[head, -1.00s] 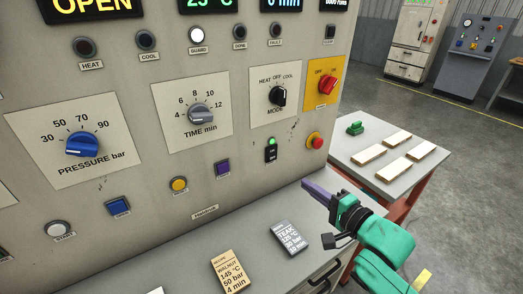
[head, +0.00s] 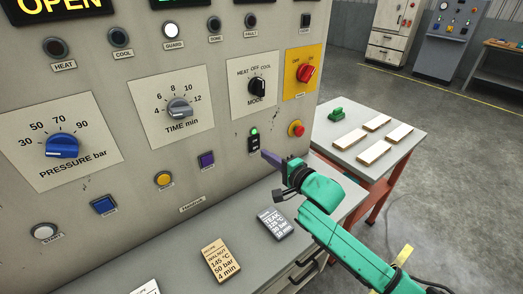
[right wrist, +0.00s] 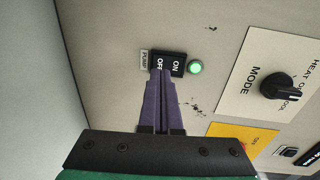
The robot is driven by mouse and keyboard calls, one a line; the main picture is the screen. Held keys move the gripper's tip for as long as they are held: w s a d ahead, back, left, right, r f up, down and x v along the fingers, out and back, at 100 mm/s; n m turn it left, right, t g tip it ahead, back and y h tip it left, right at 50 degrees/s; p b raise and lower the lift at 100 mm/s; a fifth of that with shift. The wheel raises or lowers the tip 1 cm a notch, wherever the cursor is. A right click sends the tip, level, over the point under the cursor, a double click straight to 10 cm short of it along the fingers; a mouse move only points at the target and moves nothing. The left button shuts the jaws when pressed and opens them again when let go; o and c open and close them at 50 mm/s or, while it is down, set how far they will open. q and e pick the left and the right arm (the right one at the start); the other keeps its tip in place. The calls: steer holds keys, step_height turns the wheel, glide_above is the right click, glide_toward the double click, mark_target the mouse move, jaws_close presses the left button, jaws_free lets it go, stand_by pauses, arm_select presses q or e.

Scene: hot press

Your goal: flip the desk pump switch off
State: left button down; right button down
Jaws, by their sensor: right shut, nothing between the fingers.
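The pump switch (head: 254,144) is a small black rocker on the press panel, with a lit green lamp (head: 254,132) above it. In the right wrist view, the switch (right wrist: 174,58) reads ON and OFF, beside a PUMP label (right wrist: 145,59) and the green lamp (right wrist: 195,67). My right gripper (head: 266,155) is shut and empty, its purple fingers pointing at the panel just below and right of the switch. In the right wrist view, its fingertips (right wrist: 161,72) overlap the OFF end; I cannot tell whether they touch. My left gripper is out of view.
A red emergency button (head: 297,129) and a red rotary switch (head: 306,72) are to the right of the switch. The mode knob (head: 258,87) is above. Recipe cards (head: 274,223) lie on the ledge below. A side table (head: 408,128) stands right.

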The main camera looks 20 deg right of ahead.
mark_target(255, 148)
steer(key=x, duration=0.3)
steer(key=shift+w+a, duration=0.1)
steer(key=shift+w, duration=0.05)
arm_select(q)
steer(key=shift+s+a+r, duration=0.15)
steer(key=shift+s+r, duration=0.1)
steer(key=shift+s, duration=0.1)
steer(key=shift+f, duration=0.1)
